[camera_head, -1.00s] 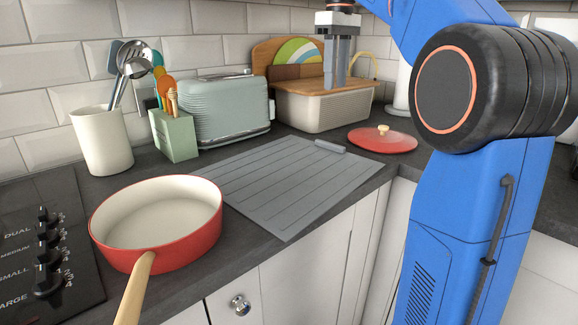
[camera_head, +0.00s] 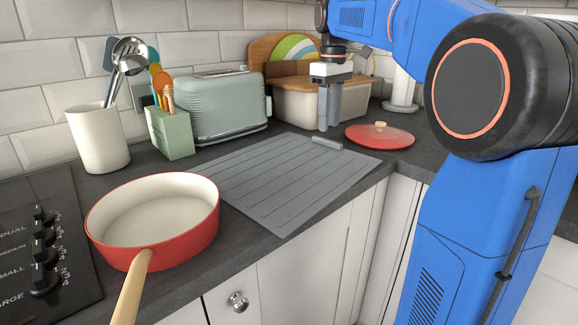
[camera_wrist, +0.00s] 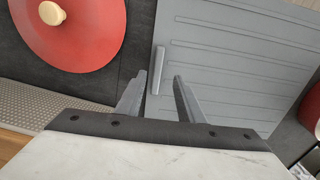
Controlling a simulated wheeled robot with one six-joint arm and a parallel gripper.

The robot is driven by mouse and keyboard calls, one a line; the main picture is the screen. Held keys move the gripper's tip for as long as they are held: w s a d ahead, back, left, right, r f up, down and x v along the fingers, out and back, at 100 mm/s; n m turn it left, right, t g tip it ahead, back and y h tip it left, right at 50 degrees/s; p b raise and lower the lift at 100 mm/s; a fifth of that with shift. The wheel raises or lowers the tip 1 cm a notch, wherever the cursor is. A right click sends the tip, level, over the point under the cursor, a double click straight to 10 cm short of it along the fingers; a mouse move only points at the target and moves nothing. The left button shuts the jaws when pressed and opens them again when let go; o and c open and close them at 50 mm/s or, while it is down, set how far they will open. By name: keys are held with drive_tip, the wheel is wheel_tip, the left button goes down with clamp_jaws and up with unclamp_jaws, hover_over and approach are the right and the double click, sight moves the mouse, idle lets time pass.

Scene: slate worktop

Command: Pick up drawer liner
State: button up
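The drawer liner is a flat grey ribbed mat (camera_head: 275,180) lying on the dark worktop in the head view. A small grey rolled bar or handle (camera_head: 327,143) lies at its far right corner. In the wrist view the liner (camera_wrist: 235,60) fills the right side, and the bar (camera_wrist: 158,69) shows just beyond the fingers. My gripper (camera_head: 329,128) points down above the worktop close to the bar. In the wrist view my gripper (camera_wrist: 160,76) is open, with a gap between its fingers and nothing held. The bar lines up with that gap.
A red lid (camera_head: 380,136) lies right of the liner. A red pan (camera_head: 153,218) stands at its left front. A bread bin (camera_head: 300,106), a toaster (camera_head: 221,112), a green utensil block (camera_head: 170,134) and a white crock (camera_head: 98,138) stand behind.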

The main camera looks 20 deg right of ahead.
sight(327, 140)
drive_tip(key=shift+w+d+f, duration=0.1)
drive_tip(key=shift+w+f, duration=0.1)
drive_tip(key=shift+f, duration=1.1)
drive_tip(key=shift+w+f, duration=0.15)
drive_tip(key=shift+f, duration=1.1)
clamp_jaws()
